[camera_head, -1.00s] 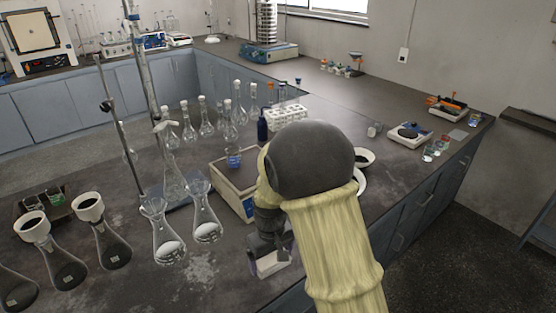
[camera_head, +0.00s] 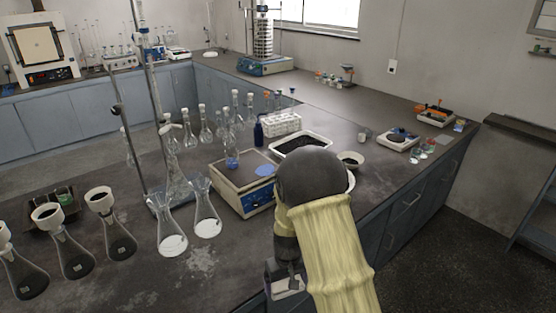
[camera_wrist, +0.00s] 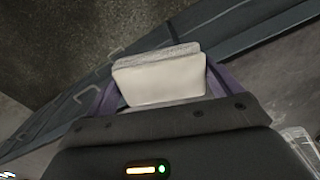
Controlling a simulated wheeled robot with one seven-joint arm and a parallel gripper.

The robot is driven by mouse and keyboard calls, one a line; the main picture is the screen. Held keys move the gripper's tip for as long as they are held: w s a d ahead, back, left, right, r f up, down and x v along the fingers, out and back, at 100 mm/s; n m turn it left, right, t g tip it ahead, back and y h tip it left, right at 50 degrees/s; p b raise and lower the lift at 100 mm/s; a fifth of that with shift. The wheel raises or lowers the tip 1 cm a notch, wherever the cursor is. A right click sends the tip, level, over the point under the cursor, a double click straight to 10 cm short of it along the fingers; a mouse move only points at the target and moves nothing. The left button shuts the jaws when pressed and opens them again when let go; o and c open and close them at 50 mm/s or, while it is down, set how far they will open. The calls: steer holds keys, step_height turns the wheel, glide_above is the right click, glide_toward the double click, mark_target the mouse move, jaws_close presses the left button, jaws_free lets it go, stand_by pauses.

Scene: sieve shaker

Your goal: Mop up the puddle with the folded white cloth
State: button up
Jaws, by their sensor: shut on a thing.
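My gripper (camera_wrist: 160,88) is shut on the folded white cloth (camera_wrist: 160,78), which sits between its purple fingers in the wrist view. In the head view the cloth (camera_head: 289,284) shows as a small pale block below my arm, near the bench's front edge. A flat blue patch (camera_head: 265,170), which looks like the puddle, lies on top of the cream boxy instrument (camera_head: 228,172), beside a flask with blue liquid (camera_head: 232,160). The cloth is apart from the patch, nearer the camera. My arm hides part of the bench to the right of the instrument.
Two conical flasks with white contents (camera_head: 172,242) stand left of the instrument. A tall stand (camera_head: 150,100) rises behind them. Several filter flasks (camera_head: 118,240) are at far left. A black-filled tray (camera_head: 302,143) and a white bowl (camera_head: 352,158) lie behind my arm.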

steer(key=d+f+m, duration=0.3)
steer(key=d+f, duration=0.5)
steer(key=f, duration=0.2)
steer(key=shift+s, duration=0.2)
